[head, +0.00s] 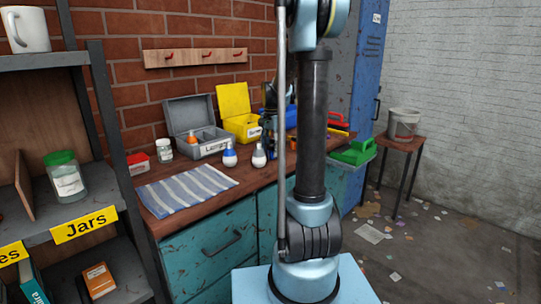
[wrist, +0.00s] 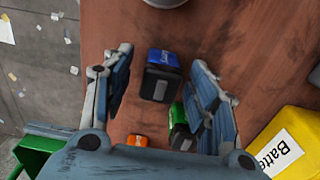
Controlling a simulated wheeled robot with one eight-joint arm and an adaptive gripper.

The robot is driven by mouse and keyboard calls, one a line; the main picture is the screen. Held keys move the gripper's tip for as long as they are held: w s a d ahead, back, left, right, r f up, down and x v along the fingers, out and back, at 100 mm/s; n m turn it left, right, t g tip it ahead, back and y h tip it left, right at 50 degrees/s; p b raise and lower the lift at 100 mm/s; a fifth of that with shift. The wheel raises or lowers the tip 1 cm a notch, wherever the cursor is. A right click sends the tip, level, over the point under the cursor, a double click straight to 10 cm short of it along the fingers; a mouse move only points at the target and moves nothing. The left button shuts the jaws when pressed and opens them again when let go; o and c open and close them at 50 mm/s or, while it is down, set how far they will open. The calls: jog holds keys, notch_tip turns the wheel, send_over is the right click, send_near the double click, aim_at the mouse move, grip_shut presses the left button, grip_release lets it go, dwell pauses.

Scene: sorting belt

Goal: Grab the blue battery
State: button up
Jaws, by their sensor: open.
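The blue battery (wrist: 163,72), with a blue top and a dark body, stands on the brown workbench in the wrist view. My gripper (wrist: 161,57) is open, with one finger on each side of the battery and a gap to both. Whether the fingertips are down at its height is hard to tell. In the head view my gripper is mostly hidden behind my own arm, and I cannot make out the blue battery there.
A green battery (wrist: 178,128) is close to the right finger, and a small orange one (wrist: 137,140) lies lower. A yellow box labelled "Batte..." (wrist: 296,122) is at right.

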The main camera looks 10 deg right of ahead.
jog(key=c, duration=1.2)
